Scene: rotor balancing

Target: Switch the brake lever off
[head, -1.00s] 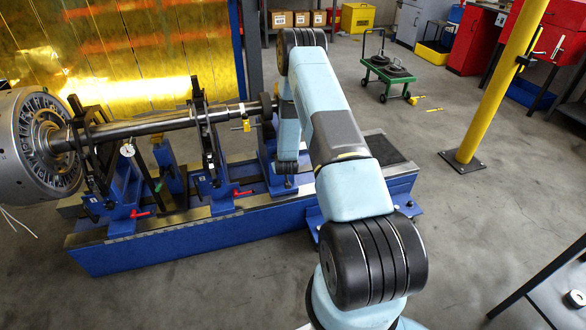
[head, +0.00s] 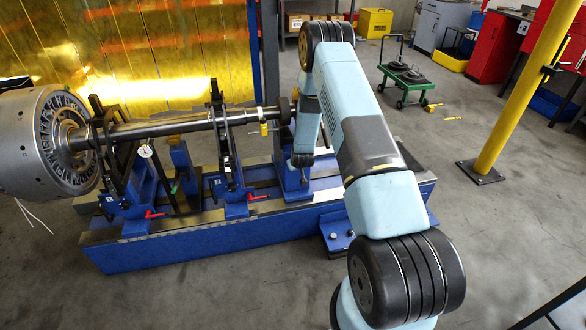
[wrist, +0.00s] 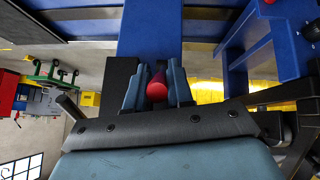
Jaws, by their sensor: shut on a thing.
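A red lever with a rounded end (wrist: 156,90) shows in the wrist view between the two blue-grey fingers of my gripper (wrist: 157,80). The fingers are shut on it, one on each side. Most of the lever beyond its red end is hidden, so I cannot read its on or off position. In the head view my arm covers this lever, and my gripper cannot be made out clearly. The arm reaches to the right end of the blue balancing bench (head: 180,246), beside the end of the rotor shaft (head: 165,127).
Two other red handles, left (head: 155,214) and right (head: 257,197), sit on the bench pedestals. A large grey rotor disc (head: 30,150) is at the left. A yellow post (head: 515,100) stands right; a green trolley (head: 410,83) stands behind.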

